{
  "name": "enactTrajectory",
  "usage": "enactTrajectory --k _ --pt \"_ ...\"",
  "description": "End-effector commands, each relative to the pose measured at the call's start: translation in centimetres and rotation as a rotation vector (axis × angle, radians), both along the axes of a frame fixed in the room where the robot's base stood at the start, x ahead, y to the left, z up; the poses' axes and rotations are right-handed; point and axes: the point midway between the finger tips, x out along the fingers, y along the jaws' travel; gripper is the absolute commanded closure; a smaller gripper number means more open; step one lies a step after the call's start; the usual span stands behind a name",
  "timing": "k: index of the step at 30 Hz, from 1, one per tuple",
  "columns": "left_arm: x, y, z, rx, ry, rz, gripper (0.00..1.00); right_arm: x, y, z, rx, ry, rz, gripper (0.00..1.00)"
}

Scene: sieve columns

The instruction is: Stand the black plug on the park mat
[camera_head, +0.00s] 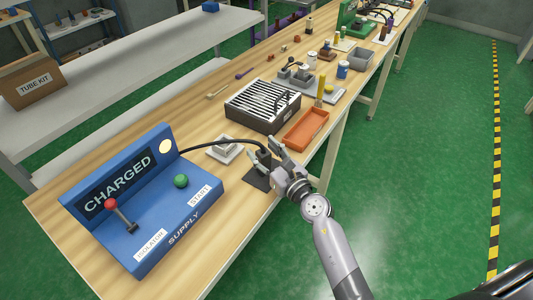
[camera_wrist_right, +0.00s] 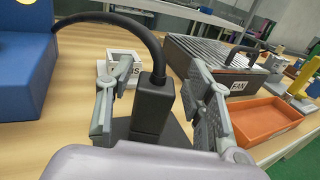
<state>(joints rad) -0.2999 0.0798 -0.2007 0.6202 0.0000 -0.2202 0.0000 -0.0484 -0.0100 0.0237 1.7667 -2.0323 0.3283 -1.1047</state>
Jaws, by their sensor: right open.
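The black plug (camera_wrist_right: 153,103) stands upright on the dark park mat (camera_wrist_right: 178,134), with its black cable rising from the top. In the head view the plug (camera_head: 263,158) is partly hidden by my right gripper, and the park mat (camera_head: 256,180) shows below it. My right gripper (camera_head: 272,156) is open, with one finger on each side of the plug. In the right wrist view the fingers of the right gripper (camera_wrist_right: 155,105) stand apart from the plug, with gaps on both sides. My left gripper is not in view.
The cable (camera_head: 222,138) arches to the blue supply box (camera_head: 150,200), which reads CHARGED. A slatted fan box (camera_head: 262,107) and an orange tray (camera_head: 306,130) stand farther along the bench.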

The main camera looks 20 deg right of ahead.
Motion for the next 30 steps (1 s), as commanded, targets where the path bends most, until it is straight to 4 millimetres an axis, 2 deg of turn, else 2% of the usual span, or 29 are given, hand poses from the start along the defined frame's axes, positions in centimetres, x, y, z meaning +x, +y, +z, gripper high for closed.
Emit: enactTrajectory --k 2,5,18,24,30 --pt "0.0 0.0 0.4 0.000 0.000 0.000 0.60 0.0 0.0 0.6 0.001 -0.001 -0.001 0.52" --pt "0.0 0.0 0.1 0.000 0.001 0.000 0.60 -1.2 -0.4 0.1 -0.001 0.002 -0.001 0.52" --pt "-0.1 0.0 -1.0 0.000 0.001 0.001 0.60 -9.6 -2.7 0.0 -0.001 0.002 0.000 0.52" --pt "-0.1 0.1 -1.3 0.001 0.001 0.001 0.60 -11.3 -3.1 0.2 0.000 0.000 0.000 0.52" --pt "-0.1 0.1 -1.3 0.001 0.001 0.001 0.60 -11.6 -3.2 0.3 0.000 -0.001 0.000 0.52"
